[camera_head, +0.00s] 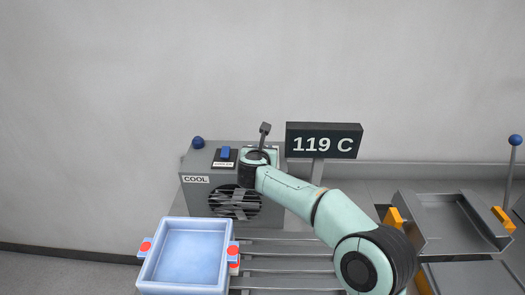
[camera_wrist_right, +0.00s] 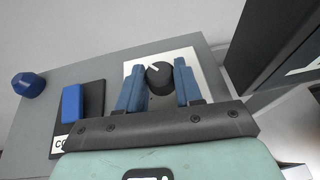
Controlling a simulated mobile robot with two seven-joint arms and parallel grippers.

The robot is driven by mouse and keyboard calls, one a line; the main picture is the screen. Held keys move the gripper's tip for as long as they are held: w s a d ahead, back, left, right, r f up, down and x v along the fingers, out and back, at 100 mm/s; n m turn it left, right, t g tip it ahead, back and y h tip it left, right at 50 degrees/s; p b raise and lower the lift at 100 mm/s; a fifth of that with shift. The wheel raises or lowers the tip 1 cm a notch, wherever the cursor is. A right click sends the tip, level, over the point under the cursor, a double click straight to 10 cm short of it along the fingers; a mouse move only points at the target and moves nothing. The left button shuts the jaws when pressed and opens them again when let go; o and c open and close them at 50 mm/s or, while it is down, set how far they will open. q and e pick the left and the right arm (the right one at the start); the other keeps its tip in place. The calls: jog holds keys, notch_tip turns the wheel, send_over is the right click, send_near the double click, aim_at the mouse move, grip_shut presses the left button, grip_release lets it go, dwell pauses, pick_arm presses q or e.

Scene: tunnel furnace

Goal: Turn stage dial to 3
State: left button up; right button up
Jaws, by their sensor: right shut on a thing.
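The stage dial (camera_wrist_right: 160,80) is a round black knob with a white pointer mark, on a pale square plate on top of the grey cooler box (camera_head: 200,163). In the right wrist view the pointer slants to the upper left. My right gripper (camera_wrist_right: 159,72) has its blue fingers on either side of the dial and is shut on it. In the head view my right wrist covers the dial and the fingers. The dial's scale marks are not readable. My left gripper is not in view.
A blue rocker switch (camera_head: 225,152) and a blue round knob (camera_head: 198,142) sit left of the dial. A sign reading 119 C (camera_head: 323,141) stands close on the right. A pale blue tray (camera_head: 146,273) is in front, beside metal rails (camera_head: 290,266).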

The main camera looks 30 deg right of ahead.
jog(key=shift+w+a+m+g+h+p, duration=0.1)
jog(key=shift+m+g+h+p, duration=0.1)
jog(key=shift+m+g+h, duration=0.3)
jog(key=shift+w+a+m+g+h+p, duration=0.15)
jog(key=shift+m+g+h, duration=0.15)
jog(key=shift+m+h, duration=0.25)
jog(key=shift+r+m+g+h+p, duration=0.1)
jog(key=shift+m+g+h+p, duration=0.35)
jog(key=shift+m+g, duration=0.3)
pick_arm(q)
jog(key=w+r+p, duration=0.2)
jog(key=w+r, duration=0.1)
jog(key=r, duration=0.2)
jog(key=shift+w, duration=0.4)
pick_arm(e)
jog(key=shift+w+m+g+h, duration=0.1)
jog(key=shift+m+g+h, duration=0.8)
jog(key=shift+m+g, duration=0.8)
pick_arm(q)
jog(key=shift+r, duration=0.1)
pick_arm(e)
jog(key=o, duration=1)
jog(key=shift+o, duration=0.2)
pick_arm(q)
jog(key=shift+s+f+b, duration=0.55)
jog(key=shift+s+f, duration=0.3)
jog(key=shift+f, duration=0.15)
pick_arm(e)
jog(key=v, duration=1.3)
jog(key=shift+a, duration=0.2)
